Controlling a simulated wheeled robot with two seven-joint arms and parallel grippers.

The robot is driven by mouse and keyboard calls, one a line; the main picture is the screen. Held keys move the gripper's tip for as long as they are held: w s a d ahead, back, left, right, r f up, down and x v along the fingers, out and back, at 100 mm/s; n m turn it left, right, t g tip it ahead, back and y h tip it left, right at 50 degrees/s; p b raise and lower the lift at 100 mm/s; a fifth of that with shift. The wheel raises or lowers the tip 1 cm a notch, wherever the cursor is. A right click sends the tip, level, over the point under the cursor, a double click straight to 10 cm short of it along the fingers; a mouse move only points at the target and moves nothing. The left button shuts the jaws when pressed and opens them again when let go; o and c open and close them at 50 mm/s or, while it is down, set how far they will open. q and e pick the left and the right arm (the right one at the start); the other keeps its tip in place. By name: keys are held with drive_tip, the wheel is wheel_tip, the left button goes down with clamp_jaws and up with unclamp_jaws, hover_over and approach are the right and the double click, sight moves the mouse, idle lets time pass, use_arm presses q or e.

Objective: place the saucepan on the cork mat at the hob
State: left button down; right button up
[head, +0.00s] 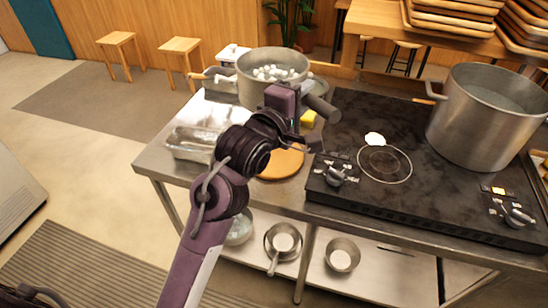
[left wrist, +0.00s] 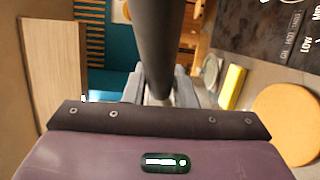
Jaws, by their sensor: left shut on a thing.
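The grey metal saucepan (head: 245,85), with white pieces in it, is at the back of the metal counter. I cannot tell whether its base touches the counter. My left gripper (head: 300,97) is shut on its thick dark handle (head: 322,108), whose free end points right. In the left wrist view the handle (left wrist: 158,40) runs up from between the fingers; the pan body is hidden there. The round cork mat (head: 282,165) lies on the counter, left of the hob (head: 335,140), partly covered by my left arm. It also shows in the left wrist view (left wrist: 285,125). My right gripper is not in view.
A large steel pot (head: 475,125) stands on the hob's right side. A yellow block (head: 308,118) lies behind the mat and shows in the left wrist view (left wrist: 232,88). A metal tray (head: 190,145) is at the counter's left. Bowls and pans fill part of the shelf below.

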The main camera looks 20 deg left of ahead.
use_arm(q)
drive_tip(key=shift+d+r, duration=0.1)
drive_tip(key=shift+r, duration=0.4)
drive_tip(key=shift+w+f, duration=0.1)
drive_tip(key=shift+f, duration=0.05)
wheel_tip(320, 180, down, 19)
drive_tip(key=shift+f+p, duration=0.15)
drive_tip(key=shift+p, duration=0.2)
drive_tip(key=shift+f, duration=0.1)
drive_tip(key=c, duration=1.6)
unclamp_jaws()
drive_tip(key=shift+f, duration=0.4)
drive_tip(key=o, duration=0.4)
drive_tip(key=shift+o, duration=0.2)
drive_tip(key=shift+r, duration=0.1)
